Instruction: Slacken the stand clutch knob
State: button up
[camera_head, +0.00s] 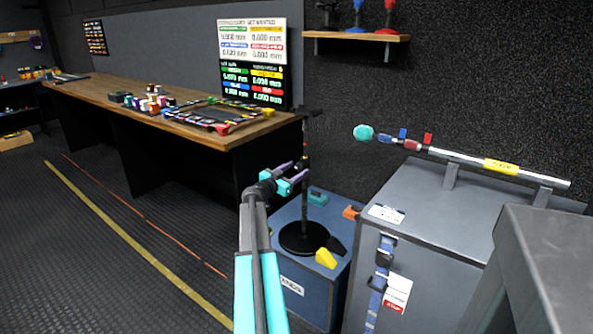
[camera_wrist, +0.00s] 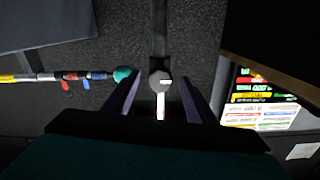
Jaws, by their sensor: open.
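A black stand (camera_head: 304,205) with a round base rises from a blue case. Its clutch knob (camera_wrist: 160,78) shows in the wrist view as a dark round knob with a white mark. In the wrist view my gripper (camera_wrist: 161,84) is open, with one finger on either side of the knob and visible gaps between. Contact with the knob does not show.
The blue case (camera_head: 285,285) also carries a yellow item (camera_head: 326,259). A grey cabinet (camera_head: 420,220) with a silver pole (camera_head: 470,158) on top stands to the right. A wooden bench (camera_head: 150,115) with several small items and a display (camera_head: 250,62) is at left. The floor at left is clear.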

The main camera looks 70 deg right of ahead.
jog(key=shift+s+d, duration=0.1)
jog(key=shift+d, duration=0.15)
jog(key=c, duration=1)
jog(key=shift+c, duration=0.2)
